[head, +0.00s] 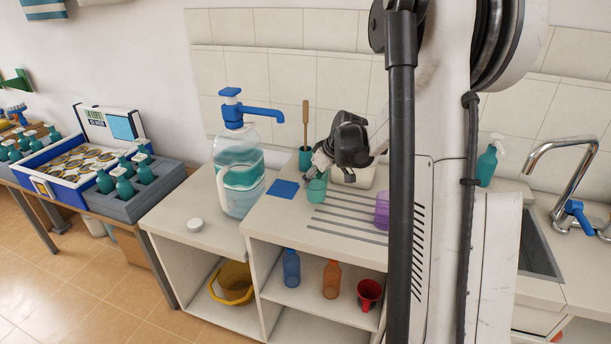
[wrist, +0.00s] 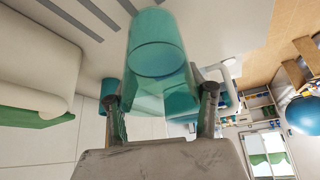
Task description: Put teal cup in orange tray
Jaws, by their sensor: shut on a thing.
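The teal cup (head: 316,191) is a see-through tumbler at the left end of the grey-striped counter, just right of a flat blue square (head: 283,188). My gripper (head: 319,170) is shut on it from above and behind. In the wrist view the cup (wrist: 157,48) sits between the two fingers of my gripper (wrist: 158,98). I cannot tell whether its base touches the counter. I cannot make out an orange tray; a yellow-orange many-sided bowl (head: 234,281) lies on the low left shelf.
A large water jug with a blue pump (head: 240,170) stands left of the cup. A teal holder with a wooden-handled tool (head: 305,158) is behind. A purple cup (head: 382,211) stands right. Blue and orange bottles and a red mug (head: 369,294) are on the shelf below.

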